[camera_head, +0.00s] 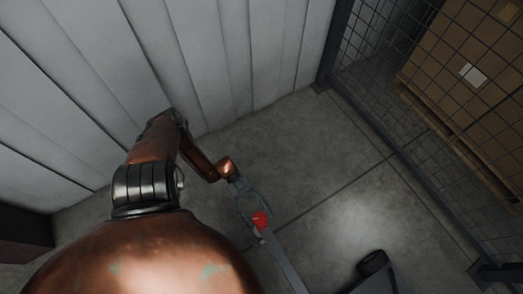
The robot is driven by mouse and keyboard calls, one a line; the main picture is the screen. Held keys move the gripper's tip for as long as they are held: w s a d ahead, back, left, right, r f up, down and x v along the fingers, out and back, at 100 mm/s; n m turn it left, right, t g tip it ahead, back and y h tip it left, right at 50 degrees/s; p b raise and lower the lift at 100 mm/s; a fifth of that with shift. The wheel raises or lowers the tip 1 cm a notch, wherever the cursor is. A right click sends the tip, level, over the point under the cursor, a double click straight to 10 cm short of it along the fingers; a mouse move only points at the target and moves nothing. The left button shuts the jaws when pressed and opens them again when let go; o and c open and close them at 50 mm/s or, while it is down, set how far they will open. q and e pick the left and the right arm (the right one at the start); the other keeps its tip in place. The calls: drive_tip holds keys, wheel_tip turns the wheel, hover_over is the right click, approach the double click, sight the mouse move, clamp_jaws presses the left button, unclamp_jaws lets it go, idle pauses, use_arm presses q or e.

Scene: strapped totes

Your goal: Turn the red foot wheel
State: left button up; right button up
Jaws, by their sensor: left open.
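My left arm comes in from the left in copper and black. My left gripper (253,210) is open, with its thin grey fingers pointing down at the red wheel. The fingertips are at or very near the wheel; I cannot tell whether they touch it. My right gripper is out of view.
A pale panelled wall (150,60) stands on the left and back. A dark mesh fence (385,85) stands on the right, with brown boxes on a pallet (463,150) behind it.

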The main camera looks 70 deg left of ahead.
use_arm(q)
drive_tip(key=shift+d, duration=0.4)
drive_tip(key=shift+c, duration=0.2)
drive_tip(key=c, duration=1.2)
